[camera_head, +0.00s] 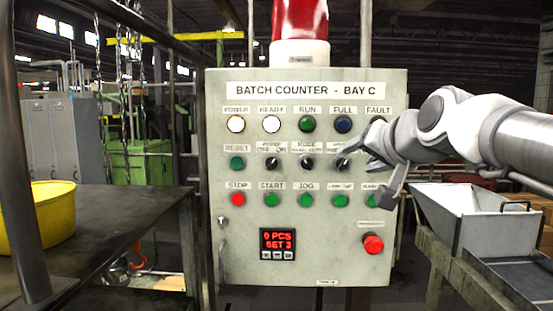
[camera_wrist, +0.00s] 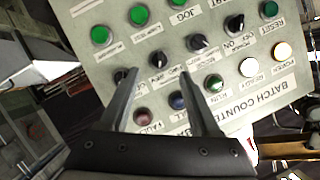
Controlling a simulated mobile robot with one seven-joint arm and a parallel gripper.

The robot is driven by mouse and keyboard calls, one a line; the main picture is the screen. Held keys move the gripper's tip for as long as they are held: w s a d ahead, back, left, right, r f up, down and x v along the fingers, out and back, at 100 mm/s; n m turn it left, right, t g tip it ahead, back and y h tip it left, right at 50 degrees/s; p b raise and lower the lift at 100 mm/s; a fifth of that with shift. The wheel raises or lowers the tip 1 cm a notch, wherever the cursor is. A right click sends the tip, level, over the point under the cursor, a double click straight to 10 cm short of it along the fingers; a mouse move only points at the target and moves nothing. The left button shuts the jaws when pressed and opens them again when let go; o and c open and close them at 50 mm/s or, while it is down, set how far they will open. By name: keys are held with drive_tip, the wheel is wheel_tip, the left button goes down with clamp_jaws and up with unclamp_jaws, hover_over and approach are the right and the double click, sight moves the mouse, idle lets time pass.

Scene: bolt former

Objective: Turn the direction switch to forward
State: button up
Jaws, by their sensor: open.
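The direction switch's label is too small to read, so I cannot tell for sure which black selector it is. The fourth selector in the middle row (camera_head: 343,163) sits right of the MODE selector (camera_head: 307,162). In the wrist view, this fourth selector (camera_wrist: 157,59) appears just beyond and between my fingertips. Its pointer angle is unclear. My gripper (camera_head: 364,179) is open in front of the panel's right side, and partly covers the fifth selector. In the wrist view, my gripper (camera_wrist: 158,72) has its fingers spread, with nothing held; contact with the panel cannot be told.
The grey control panel (camera_head: 217,180) has lamps above and push buttons below the selectors. A red stop button (camera_head: 373,244) juts out at lower right. A dark table (camera_head: 110,215) with a yellow bin (camera_head: 52,220) is left; a metal hopper (camera_head: 470,215) is right.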

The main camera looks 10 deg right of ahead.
sight(344, 164)
drive_tip(key=x, duration=0.6)
clamp_jaws()
idle(0.3)
